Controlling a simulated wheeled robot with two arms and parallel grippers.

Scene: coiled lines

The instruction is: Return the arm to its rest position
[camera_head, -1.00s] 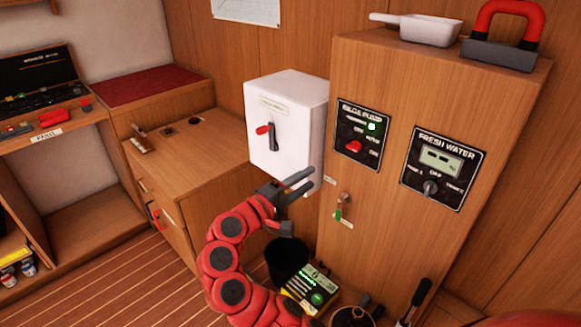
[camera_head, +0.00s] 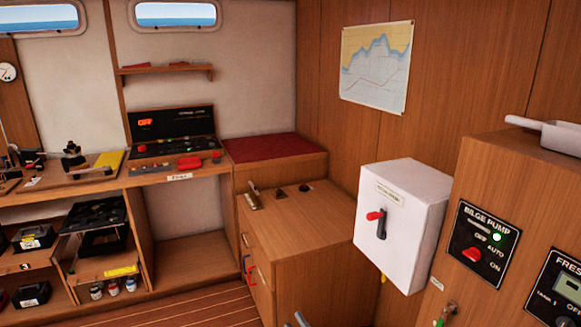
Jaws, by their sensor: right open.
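The rest of my right arm is below the picture. My left gripper is not in view. The white wall box (camera_head: 415,205) with a red-tipped lever (camera_head: 378,222) is up and to the right of my right gripper, apart from it.
The tall wooden cabinet on the right carries the bilge pump panel (camera_head: 482,245) with a lit green light and a white scoop (camera_head: 555,135) on top. A workbench and shelves (camera_head: 70,262) stand at left. The striped floor (camera_head: 215,308) is clear at the bottom.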

